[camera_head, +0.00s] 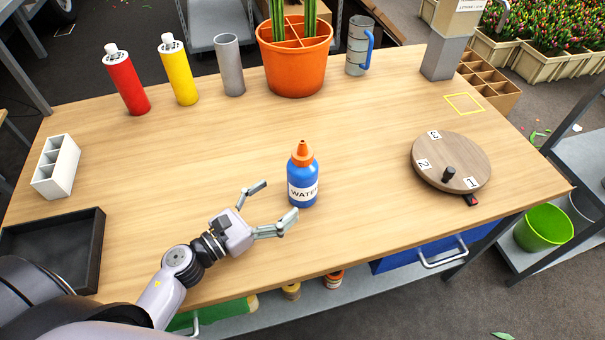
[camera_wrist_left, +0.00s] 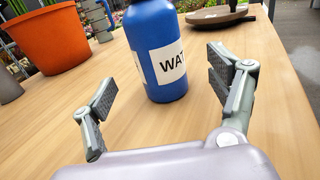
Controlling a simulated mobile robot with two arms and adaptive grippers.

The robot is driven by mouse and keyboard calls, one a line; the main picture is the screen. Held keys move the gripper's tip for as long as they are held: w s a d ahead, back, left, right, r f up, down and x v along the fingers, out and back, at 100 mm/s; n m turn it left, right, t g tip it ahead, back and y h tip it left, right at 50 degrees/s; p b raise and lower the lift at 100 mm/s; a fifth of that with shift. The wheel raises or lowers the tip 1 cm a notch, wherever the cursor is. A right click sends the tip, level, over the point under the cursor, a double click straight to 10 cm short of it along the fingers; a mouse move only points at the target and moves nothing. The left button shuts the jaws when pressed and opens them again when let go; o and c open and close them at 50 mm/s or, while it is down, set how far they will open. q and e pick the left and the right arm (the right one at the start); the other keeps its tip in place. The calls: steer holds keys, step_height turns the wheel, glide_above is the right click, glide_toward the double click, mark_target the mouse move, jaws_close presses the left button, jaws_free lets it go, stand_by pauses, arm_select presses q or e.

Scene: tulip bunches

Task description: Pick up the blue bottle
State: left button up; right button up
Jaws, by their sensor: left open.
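The blue bottle (camera_head: 303,183) stands upright on the wooden table, with an orange nozzle cap and a white label reading WATER. In the left wrist view the bottle (camera_wrist_left: 157,52) stands just beyond my fingertips, its top cut off by the frame edge. My left gripper (camera_head: 278,206) is open and empty, to the lower left of the bottle, with its fingers pointing toward it. In the left wrist view the fingers of the gripper (camera_wrist_left: 160,88) are spread wide, one on each side of the bottle, not touching it. My right gripper is not in view.
An orange pot (camera_head: 294,62), a grey cylinder (camera_head: 230,66), a yellow bottle (camera_head: 178,72), a red bottle (camera_head: 126,82) and a measuring jug (camera_head: 358,46) stand along the back. A round wooden turntable (camera_head: 470,150) is at right. A black tray (camera_head: 92,245) is at left. Table around the bottle is clear.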

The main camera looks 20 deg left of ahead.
mark_target(292, 189)
arm_select(q)
steer(key=x, duration=0.3)
steer(key=shift+w+p, duration=0.1)
steer(key=shift+p, duration=0.25)
steer(key=p+x, duration=0.1)
steer(key=x, duration=0.4)
steer(key=shift+a+p, duration=0.15)
steer(key=shift+p, duration=0.25)
steer(key=shift+w+d+f, duration=0.1)
steer(key=shift+w+d, duration=0.1)
steer(key=shift+w, duration=0.05)
steer(key=shift+c, duration=0.2)
steer(key=c, duration=1.5)
steer(key=shift+r, duration=0.25)
